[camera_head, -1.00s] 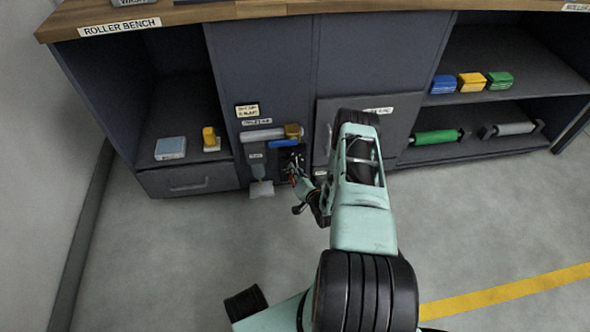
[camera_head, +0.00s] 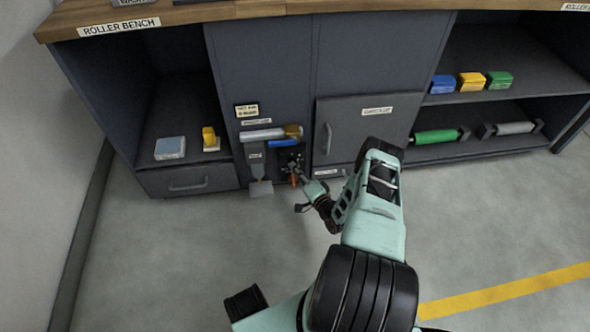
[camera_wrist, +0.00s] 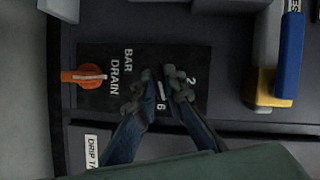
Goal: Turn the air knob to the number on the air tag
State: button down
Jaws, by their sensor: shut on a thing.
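The black air panel (camera_head: 283,157) is on the bench front, left of the cabinet door. It also shows in the wrist view (camera_wrist: 95,58), with "BAR", "DRAIN", a "2" and a "6" on it. The air knob (camera_wrist: 162,91) is mostly hidden between my fingers; a short white line shows there. My gripper (camera_wrist: 157,88) is shut on the knob; in the head view (camera_head: 294,167) it reaches the panel from the lower right. A cream tag (camera_head: 247,111) with small dark writing is above the panel; I cannot read its number.
An orange drain lever (camera_wrist: 84,76) is on the panel, apart from my fingers. A blue part (camera_head: 284,143) and a grey cylinder with a brass end (camera_head: 264,133) are just above. The cabinet door (camera_head: 365,130) is to the right. The floor in front is clear.

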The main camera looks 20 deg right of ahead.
jog(key=shift+w+d+m+t, duration=0.1)
jog(key=shift+m+t, duration=0.5)
jog(key=shift+m, duration=0.8)
jog(key=c, duration=2)
grip_release()
jog(key=s, duration=0.7)
jog(key=shift+s+d, duration=0.25)
jog(key=shift+d, duration=0.1)
